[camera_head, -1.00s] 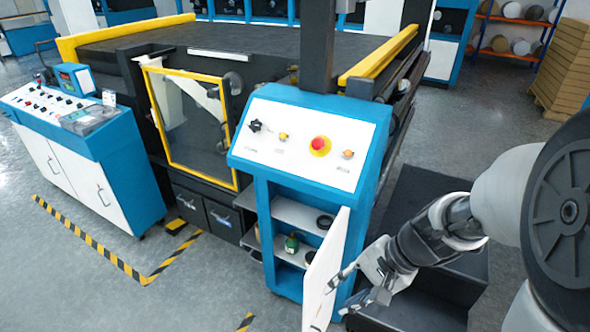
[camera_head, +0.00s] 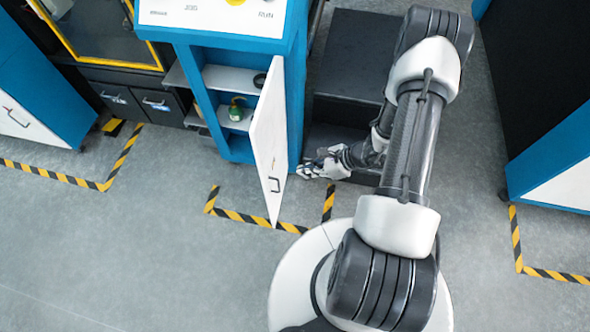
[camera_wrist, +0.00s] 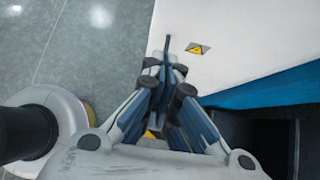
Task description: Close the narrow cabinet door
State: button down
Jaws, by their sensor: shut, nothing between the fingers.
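The narrow cabinet door (camera_head: 268,150) is a white panel.
A dark step-like block (camera_head: 345,65) stands right of the cabinet. Yellow-black floor tape (camera_head: 245,217) runs before the door. A blue-white unit (camera_head: 555,150) is at the right. Floor at the left front is clear.

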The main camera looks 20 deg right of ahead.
aim_at(266, 178)
jog(key=shift+w+a+f+b, duration=0.45)
jog(key=shift+w+a+f, duration=0.55)
jog(key=shift+a, duration=0.4)
jog(key=shift+w+a+f+b, duration=0.4)
jog(key=shift+w+a+f, duration=0.55)
jog(key=shift+a, duration=0.45)
jog(key=shift+w+a+f+b, duration=0.45)
jog(key=shift+w+a+f, duration=0.5)
jog(key=shift+a, duration=0.45)
jog(key=shift+s+a+f, duration=0.1)
